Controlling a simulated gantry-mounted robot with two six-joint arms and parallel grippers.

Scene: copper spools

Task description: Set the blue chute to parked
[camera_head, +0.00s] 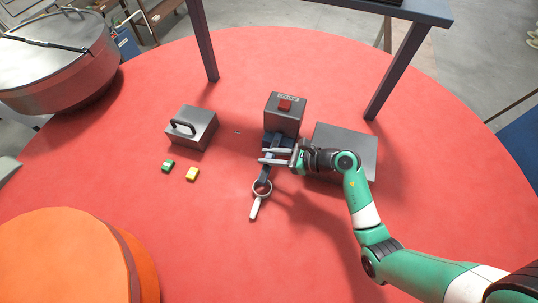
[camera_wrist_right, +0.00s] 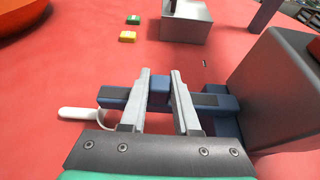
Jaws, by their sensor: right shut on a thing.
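The blue chute (camera_head: 264,173) extends forward from a grey box (camera_head: 286,121) with a red button on top. In the right wrist view the chute (camera_wrist_right: 159,88) is a blue bar with dark top faces, running left to right. My right gripper (camera_head: 263,156) reaches in from the right and is shut on the middle of the chute. In the right wrist view its two fingers (camera_wrist_right: 160,72) stand on either side of a raised blue part. The fingers and wrist hide part of the chute. My left gripper is not in view.
A ring with a pale handle (camera_head: 254,208) is at the chute's front end. A grey handled block (camera_head: 197,131), a green piece (camera_head: 168,166) and a yellow piece (camera_head: 192,174) lie left. A dark plate (camera_head: 352,142) is right. The red table's front is clear.

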